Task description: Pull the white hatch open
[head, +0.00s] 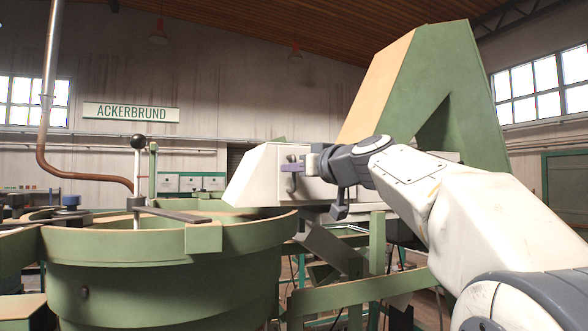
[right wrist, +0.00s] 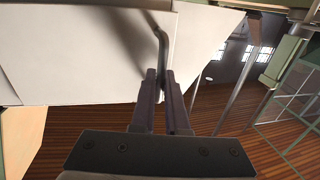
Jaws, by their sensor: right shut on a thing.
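The white hatch (head: 252,176) is on a pale housing in the middle of the head view, in front of the tall green hopper. In the right wrist view the white hatch (right wrist: 85,55) fills the upper left. A bent metal handle (right wrist: 162,45) stands out from it. My right gripper (head: 294,170) reaches in from the right. In the right wrist view its two fingers (right wrist: 164,88) are closed around the lower end of the handle. How far the hatch stands open I cannot tell. My left gripper is not in view.
A large green round bowl (head: 160,275) stands at the front left, with an upright rod and black knob (head: 138,142) above it. The tall green and tan hopper (head: 440,80) rises behind my right arm. Green frame bars (head: 350,295) stand below the hatch.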

